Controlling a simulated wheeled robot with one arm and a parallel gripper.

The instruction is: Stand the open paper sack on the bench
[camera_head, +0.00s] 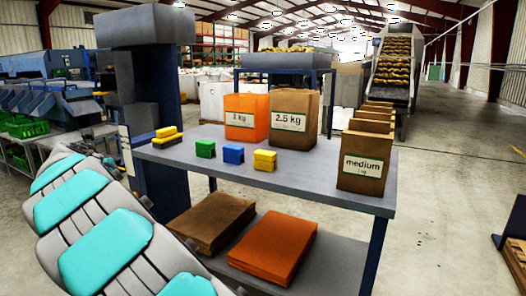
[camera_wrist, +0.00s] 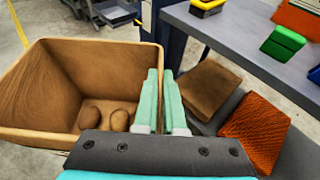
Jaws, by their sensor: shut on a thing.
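An open brown paper sack (camera_wrist: 95,58) fills the left of the wrist view, mouth towards the camera, with a few potatoes (camera_wrist: 105,115) at its bottom. My gripper (camera_wrist: 161,78) has its teal fingers shut on the sack's right wall. The sack is off the bench, above or in front of the floor; its base is hidden. The grey bench (camera_head: 325,172) stands in the middle of the head view, and its top also shows at upper right in the wrist view (camera_wrist: 232,32). The gripper and held sack are not visible in the head view.
On the bench stand an orange sack (camera_head: 247,103), a brown 2.5 kg sack (camera_head: 293,105), a medium sack (camera_head: 364,165), and green (camera_head: 205,149), blue (camera_head: 233,155) and yellow (camera_head: 265,160) blocks. Flat brown (camera_head: 212,220) and orange (camera_head: 273,249) stacks lie below. The bench's front middle is clear.

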